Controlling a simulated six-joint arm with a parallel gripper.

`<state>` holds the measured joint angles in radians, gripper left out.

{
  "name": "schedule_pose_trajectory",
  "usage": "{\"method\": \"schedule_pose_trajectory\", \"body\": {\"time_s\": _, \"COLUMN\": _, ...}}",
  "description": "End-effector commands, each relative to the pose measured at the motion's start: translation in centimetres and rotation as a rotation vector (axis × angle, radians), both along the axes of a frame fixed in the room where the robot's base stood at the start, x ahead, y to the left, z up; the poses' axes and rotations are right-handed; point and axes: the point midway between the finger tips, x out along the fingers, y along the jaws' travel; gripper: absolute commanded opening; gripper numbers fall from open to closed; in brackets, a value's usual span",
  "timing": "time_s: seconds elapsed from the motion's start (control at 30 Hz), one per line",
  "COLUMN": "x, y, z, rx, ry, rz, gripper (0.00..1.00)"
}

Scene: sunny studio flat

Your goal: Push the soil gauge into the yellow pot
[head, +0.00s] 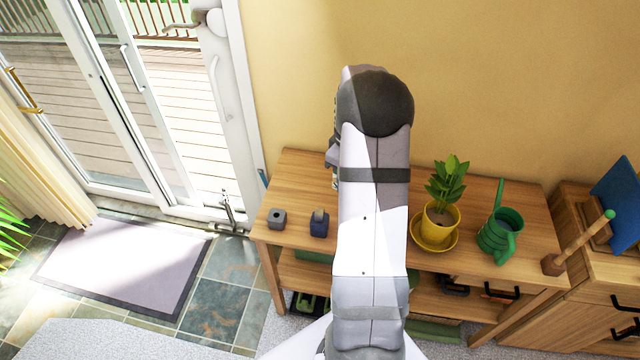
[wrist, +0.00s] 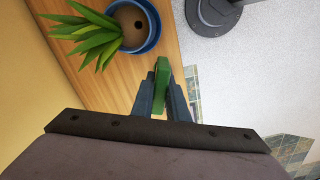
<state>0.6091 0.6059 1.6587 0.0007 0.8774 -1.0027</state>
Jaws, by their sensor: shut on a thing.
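In the head view the yellow pot (head: 440,218) stands on a yellow saucer (head: 422,240) on the wooden bench, with a leafy plant (head: 447,184) in it. The yellow pot does not show in the wrist view. The gauge is apart from the pot seen there.
A blue-rimmed pot (wrist: 157,35) with a spiky plant (wrist: 93,35) is near the gripper in the wrist view.

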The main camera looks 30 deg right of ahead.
Motion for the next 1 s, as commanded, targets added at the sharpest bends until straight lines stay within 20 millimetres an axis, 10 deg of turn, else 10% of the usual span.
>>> {"method": "schedule_pose_trajectory", "body": {"time_s": 0.6, "x": -12.7, "y": -18.5, "z": 2.6, "rx": 0.0, "ry": -0.001, "rz": 0.284, "gripper": 0.0}}
{"method": "schedule_pose_trajectory", "body": {"time_s": 1.0, "x": -18.4, "y": -22.7, "z": 3.2, "rx": 0.001, "ry": -0.001, "rz": 0.388, "gripper": 0.0}}
